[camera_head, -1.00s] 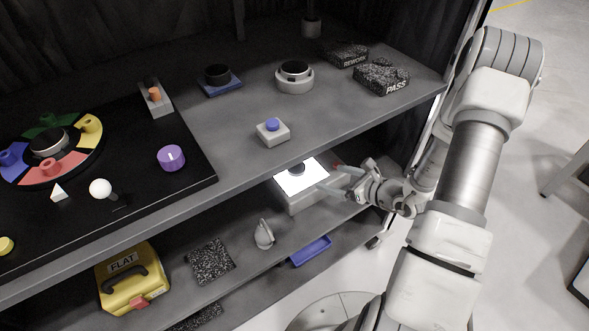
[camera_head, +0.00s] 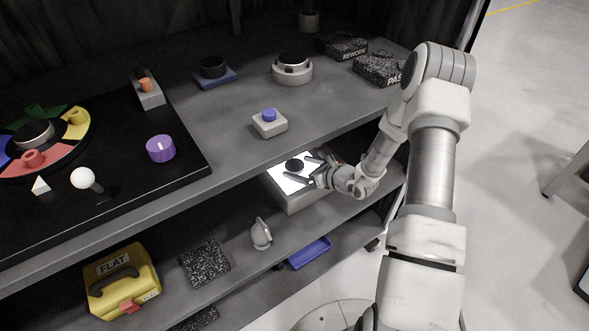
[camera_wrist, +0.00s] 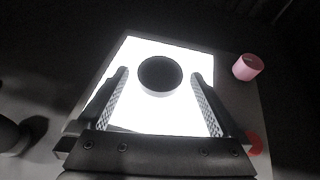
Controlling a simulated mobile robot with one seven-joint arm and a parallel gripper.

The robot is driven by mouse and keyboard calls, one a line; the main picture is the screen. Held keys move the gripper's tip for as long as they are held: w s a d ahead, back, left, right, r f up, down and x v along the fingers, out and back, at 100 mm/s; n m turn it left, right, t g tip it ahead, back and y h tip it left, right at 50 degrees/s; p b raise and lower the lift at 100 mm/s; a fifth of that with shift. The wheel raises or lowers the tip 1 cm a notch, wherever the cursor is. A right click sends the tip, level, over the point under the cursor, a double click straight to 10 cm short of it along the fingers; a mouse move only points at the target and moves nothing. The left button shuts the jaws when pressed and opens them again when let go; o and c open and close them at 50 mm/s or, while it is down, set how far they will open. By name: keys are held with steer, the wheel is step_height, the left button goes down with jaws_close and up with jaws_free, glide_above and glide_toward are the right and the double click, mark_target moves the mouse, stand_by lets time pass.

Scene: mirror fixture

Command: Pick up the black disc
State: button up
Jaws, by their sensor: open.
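A black disc (camera_head: 294,165) lies on the bright white panel of a light box (camera_head: 300,196) on the middle shelf. In the wrist view the disc (camera_wrist: 160,74) has a dark top and a paler side, and sits between and slightly beyond my fingertips. My gripper (camera_head: 303,167) is open and reaches in over the panel from the right, with one finger on each side of the disc's line. The fingers appear apart from the disc. Another black disc (camera_head: 212,66) rests on a blue base on the upper shelf.
The upper shelf's front edge (camera_head: 226,172) overhangs near the light box. A pink cylinder (camera_wrist: 247,67) and a red button (camera_wrist: 254,144) stand right of the panel in the wrist view. A grey pointed object (camera_head: 261,234) and a blue tray (camera_head: 309,252) lie nearby.

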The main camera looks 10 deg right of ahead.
steer(key=c, duration=1.4)
